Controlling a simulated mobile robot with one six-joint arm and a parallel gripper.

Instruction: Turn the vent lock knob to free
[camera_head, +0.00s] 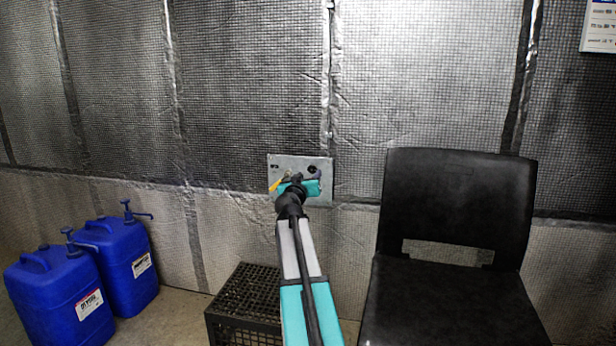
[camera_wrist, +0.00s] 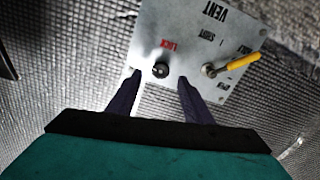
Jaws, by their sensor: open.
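The grey vent panel (camera_head: 325,196) is fixed to the padded wall, partly hidden behind my arm in the head view. In the wrist view the panel (camera_wrist: 188,22) appears upside down, with "VENT" and a red "LOCK" label. The small black lock knob (camera_wrist: 160,69) sits by the red label; it also shows in the head view (camera_head: 311,169). A yellow-handled lever (camera_wrist: 238,61) is beside it; its handle shows in the head view (camera_head: 274,185). My gripper (camera_wrist: 158,75) is open, its two dark fingers on either side of the knob, apart from it. Contact cannot be told.
A black chair (camera_head: 455,205) stands right of my arm. A black crate (camera_head: 245,300) is on the floor below the panel. Two blue jerrycans (camera_head: 125,265) stand at the left. A paper notice (camera_head: 600,28) hangs at the upper right.

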